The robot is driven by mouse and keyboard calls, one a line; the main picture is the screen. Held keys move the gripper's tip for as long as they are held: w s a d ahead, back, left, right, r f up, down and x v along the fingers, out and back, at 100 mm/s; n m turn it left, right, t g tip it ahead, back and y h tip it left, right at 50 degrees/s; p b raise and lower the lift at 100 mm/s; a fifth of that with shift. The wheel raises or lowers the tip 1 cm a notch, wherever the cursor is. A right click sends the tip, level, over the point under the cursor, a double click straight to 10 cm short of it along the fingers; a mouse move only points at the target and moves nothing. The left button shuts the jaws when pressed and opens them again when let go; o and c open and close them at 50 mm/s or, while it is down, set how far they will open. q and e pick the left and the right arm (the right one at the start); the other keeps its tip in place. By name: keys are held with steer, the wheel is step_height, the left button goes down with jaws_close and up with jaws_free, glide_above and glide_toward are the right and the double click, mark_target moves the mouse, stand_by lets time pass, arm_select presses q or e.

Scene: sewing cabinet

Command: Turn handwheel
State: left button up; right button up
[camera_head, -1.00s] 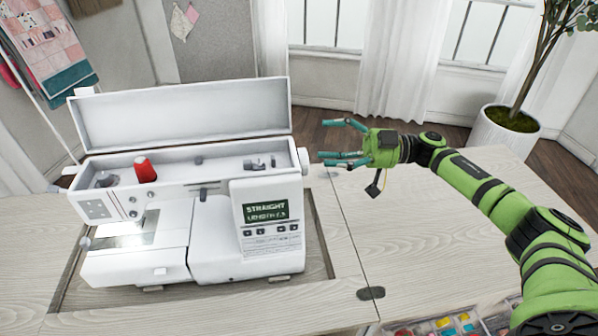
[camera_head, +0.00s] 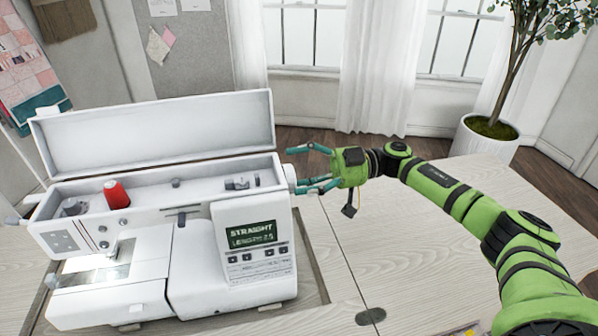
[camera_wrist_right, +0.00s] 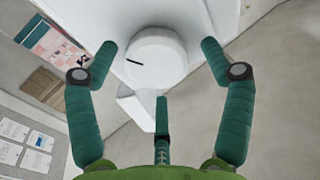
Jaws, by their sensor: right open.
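The white sewing machine (camera_head: 150,225) stands on the left of the table with its lid up. Its round white handwheel (camera_head: 291,178) sticks out from the right end. In the right wrist view the handwheel (camera_wrist_right: 155,58) shows face-on, with a short black mark left of its middle. My right gripper (camera_head: 308,170) is open at the handwheel. In the wrist view its teal fingers (camera_wrist_right: 162,75) spread to the left, right and below the wheel, with gaps to it. My left gripper is not in view.
A red thread spool (camera_head: 116,195) sits in the machine's open top.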

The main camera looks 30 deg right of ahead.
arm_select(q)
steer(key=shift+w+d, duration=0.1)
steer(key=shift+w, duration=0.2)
arm_select(e)
steer(key=c, duration=1.1)
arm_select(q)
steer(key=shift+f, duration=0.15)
arm_select(e)
steer(key=shift+r+n, duration=0.1)
steer(key=shift+n, duration=0.3)
